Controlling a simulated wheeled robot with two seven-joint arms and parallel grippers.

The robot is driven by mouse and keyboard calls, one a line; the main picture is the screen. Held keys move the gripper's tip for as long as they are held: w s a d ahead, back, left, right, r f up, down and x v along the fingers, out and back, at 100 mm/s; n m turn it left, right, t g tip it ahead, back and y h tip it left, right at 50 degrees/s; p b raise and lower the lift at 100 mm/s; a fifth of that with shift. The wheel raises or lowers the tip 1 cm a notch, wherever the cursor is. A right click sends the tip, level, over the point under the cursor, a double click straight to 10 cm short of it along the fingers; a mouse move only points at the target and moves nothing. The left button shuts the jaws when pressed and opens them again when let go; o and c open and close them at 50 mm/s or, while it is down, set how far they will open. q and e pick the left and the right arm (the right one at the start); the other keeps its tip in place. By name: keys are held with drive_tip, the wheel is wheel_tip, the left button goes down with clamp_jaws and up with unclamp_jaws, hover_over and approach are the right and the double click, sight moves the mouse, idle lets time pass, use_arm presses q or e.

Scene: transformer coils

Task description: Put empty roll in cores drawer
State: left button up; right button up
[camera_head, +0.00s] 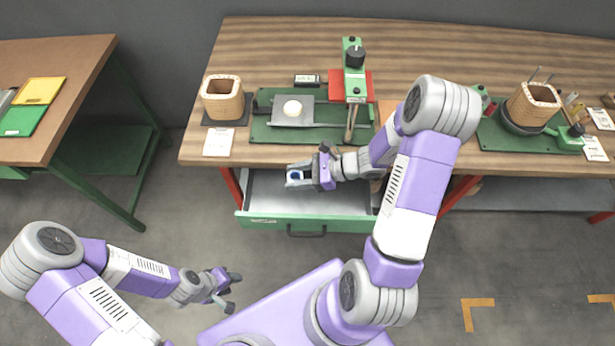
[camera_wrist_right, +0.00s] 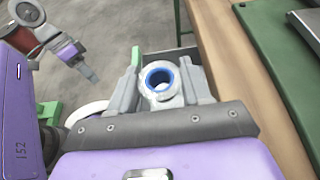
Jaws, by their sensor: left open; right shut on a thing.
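The empty roll (camera_wrist_right: 160,84), a short white ring with a blue inner rim, is between the fingers of my right gripper (camera_wrist_right: 165,88), which is shut on it. In the head view my right gripper (camera_head: 298,176) is over the open drawer (camera_head: 340,195), near its left part, with the roll's blue rim (camera_head: 295,174) just visible. The drawer has a green front with a dark handle and a label. Whether the roll touches the drawer floor cannot be told. My left gripper (camera_head: 228,290) is open and empty above the floor, well away from the table.
The wooden bench top (camera_head: 270,50) is above the drawer. It carries a green winding fixture (camera_head: 262,128), a wooden coil core (camera_head: 222,98) at left and another coil (camera_head: 533,104) at right. A second table (camera_head: 60,60) stands at far left.

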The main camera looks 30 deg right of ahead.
sight(299, 207)
wheel_tip(299, 207, down, 18)
drive_tip(key=b, duration=0.5)
drive_tip(key=shift+b, duration=0.35)
drive_tip(key=shift+f, duration=0.15)
drive_tip(key=o, duration=1)
drive_tip(key=shift+o, duration=0.2)
drive_tip(key=shift+d+r, duration=0.15)
drive_tip(key=shift+r, duration=0.15)
drive_tip(key=p+v, duration=0.2)
drive_tip(key=v, duration=0.9)
drive_tip(key=shift+s+d+p, duration=0.2)
drive_tip(key=shift+d+p, duration=0.1)
drive_tip(key=shift+d, duration=0.05)
